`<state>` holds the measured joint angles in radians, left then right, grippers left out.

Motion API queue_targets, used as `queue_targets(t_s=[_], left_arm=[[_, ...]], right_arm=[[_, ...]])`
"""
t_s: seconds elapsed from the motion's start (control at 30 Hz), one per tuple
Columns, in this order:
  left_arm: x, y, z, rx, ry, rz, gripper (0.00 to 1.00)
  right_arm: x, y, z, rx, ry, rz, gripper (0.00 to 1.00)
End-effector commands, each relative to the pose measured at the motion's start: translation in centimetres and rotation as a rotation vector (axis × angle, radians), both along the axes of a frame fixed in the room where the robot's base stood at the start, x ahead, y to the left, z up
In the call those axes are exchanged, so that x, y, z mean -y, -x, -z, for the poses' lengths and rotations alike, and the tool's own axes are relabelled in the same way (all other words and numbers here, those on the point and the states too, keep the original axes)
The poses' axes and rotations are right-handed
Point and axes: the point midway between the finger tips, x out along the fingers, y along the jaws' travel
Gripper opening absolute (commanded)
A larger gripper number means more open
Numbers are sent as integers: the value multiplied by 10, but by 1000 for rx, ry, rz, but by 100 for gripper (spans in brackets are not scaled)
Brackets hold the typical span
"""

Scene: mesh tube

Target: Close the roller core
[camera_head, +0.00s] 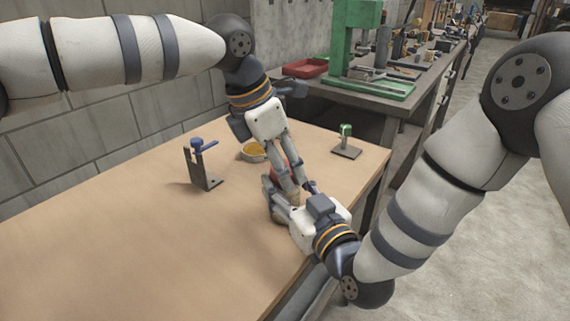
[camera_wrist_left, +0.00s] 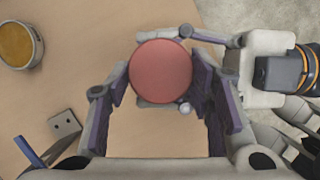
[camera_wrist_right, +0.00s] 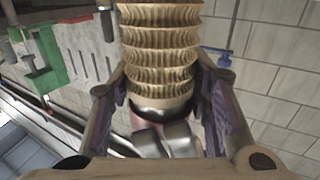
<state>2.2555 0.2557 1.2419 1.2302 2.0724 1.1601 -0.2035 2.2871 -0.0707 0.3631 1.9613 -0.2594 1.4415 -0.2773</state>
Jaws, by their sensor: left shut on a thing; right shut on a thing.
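A red round cap (camera_wrist_left: 161,70) sits between the fingers of my left gripper (camera_head: 291,186), which reaches down from above and is shut on it. A ribbed, tan roller core (camera_wrist_right: 160,45) with a dark band at one end stands between the fingers of my right gripper (camera_head: 288,195), which is shut on it from the side. In the right wrist view, a little of the red cap shows past the dark band, mostly hidden by grey finger parts. Whether the cap is fully seated on the core cannot be told. The two grippers are very close together in the head view.
A blue-handled clamp on a dark bracket (camera_head: 200,168) stands on the wooden table (camera_head: 110,235). A round tin with yellow contents (camera_head: 253,151) is behind the grippers. A green-topped stand (camera_head: 346,142) is at the right. The table's left and front are clear.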

Motion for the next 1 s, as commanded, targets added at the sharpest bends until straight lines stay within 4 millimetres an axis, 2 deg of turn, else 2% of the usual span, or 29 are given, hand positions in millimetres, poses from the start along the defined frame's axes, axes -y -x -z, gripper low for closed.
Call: queue_targets(t_s=[1.0], left_arm=[[0, 1, 0, 46, 74, 8, 26]], right_arm=[[0, 0, -1, 3, -1, 1, 0]])
